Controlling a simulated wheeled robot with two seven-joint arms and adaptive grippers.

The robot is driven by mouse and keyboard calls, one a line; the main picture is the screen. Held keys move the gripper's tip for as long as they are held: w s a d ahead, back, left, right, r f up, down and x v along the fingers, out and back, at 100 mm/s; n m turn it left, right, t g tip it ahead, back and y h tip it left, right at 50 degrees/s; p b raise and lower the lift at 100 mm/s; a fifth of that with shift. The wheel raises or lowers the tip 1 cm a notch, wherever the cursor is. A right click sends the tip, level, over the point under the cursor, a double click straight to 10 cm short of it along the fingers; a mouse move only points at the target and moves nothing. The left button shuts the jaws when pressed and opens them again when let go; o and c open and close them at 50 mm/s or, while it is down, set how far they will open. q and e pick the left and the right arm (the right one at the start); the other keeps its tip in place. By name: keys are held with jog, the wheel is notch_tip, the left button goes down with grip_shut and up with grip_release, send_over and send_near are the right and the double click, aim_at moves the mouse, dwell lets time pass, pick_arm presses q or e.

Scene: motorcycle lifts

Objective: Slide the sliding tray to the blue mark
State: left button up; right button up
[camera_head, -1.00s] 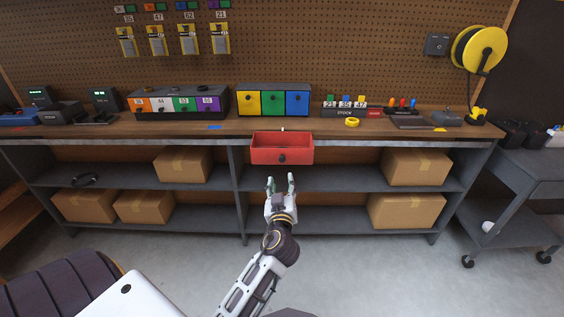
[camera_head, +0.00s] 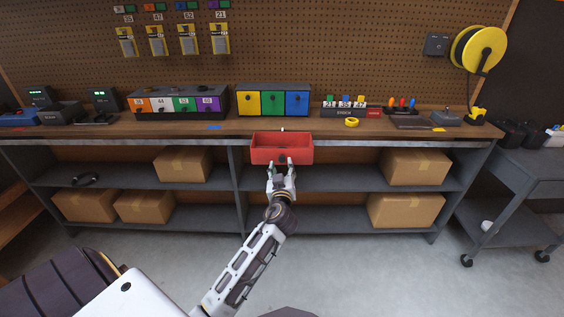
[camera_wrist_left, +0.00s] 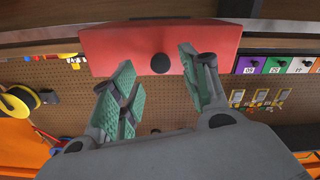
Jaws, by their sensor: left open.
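The red sliding tray (camera_head: 265,152) hangs at the front edge of the workbench; it also shows in the left wrist view (camera_wrist_left: 110,48). Its dark round knob (camera_wrist_left: 160,63) is on the tray's front face. The blue mark (camera_head: 215,127) lies on the bench top, left of the tray. My left gripper (camera_head: 281,164) is open at the tray's front, pointing at it. In the left wrist view the knob appears between the two green-padded fingertips (camera_wrist_left: 156,60); I cannot tell whether they touch it. My right gripper is not in view.
A yellow mark (camera_head: 439,129) lies farther right on the bench. Drawer units (camera_head: 273,101) and small tools stand at the back. Cardboard boxes (camera_head: 415,167) sit on the shelves below. A grey cart (camera_head: 520,185) stands at the right. The floor in front is clear.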

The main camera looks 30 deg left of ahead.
aim_at(282, 161)
pick_arm(q)
jog(key=shift+x, duration=2.3)
